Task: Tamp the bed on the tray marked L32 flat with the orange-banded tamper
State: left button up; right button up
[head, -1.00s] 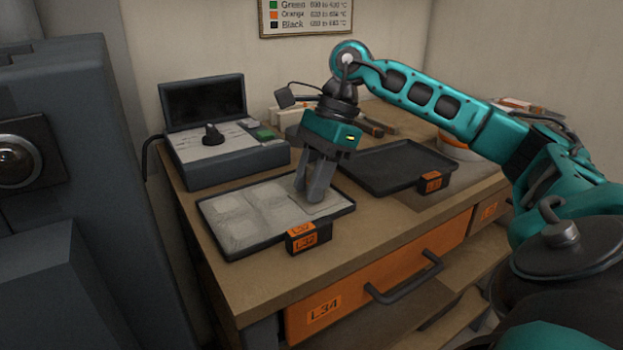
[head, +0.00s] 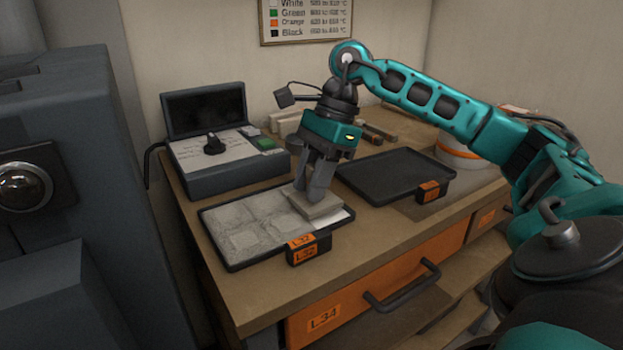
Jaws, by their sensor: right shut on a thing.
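The tray marked L32 (head: 238,266) lies on the bench with its black and orange label block at the front right. Its pale grey bed (head: 245,232) shows several square flattened patches. My right gripper (head: 311,192) is over the bed's right part and shut on the tamper (head: 318,207). The tamper's square plate shows under the fingers, at or just above the bed; I cannot tell whether it touches. The fingers hide the tamper's handle, and no orange band shows. My left gripper is not in view.
A second dark tray (head: 394,176) with an orange label lies to the right, apparently empty. A control box (head: 228,160) with a screen and knob stands behind the L32 tray. An orange and white tub (head: 460,155) is at the back right. The bench front is clear.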

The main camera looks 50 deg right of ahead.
jog(key=shift+w+a+r+p, duration=0.15)
jog(key=shift+a+p, duration=0.15)
jog(key=shift+a, duration=0.25)
jog(key=shift+w+a+p, duration=0.1)
jog(key=shift+a+p, duration=0.2)
jog(key=shift+a, duration=0.25)
jog(key=shift+w+a+p, duration=0.25)
jog(key=shift+a+p, duration=0.15)
jog(key=shift+a, duration=0.6)
jog(key=shift+w+a+p, duration=0.2)
jog(key=shift+a+p, duration=0.15)
jog(key=shift+a, duration=0.6)
jog(key=shift+f, duration=0.2)
jog(key=shift+f+b, duration=0.7)
jog(key=shift+f, duration=0.05)
jog(key=shift+f+b, duration=0.3)
jog(key=shift+f, duration=0.05)
jog(key=shift+r, duration=0.1)
jog(key=shift+r+p, duration=0.95)
jog(key=shift+r, duration=0.1)
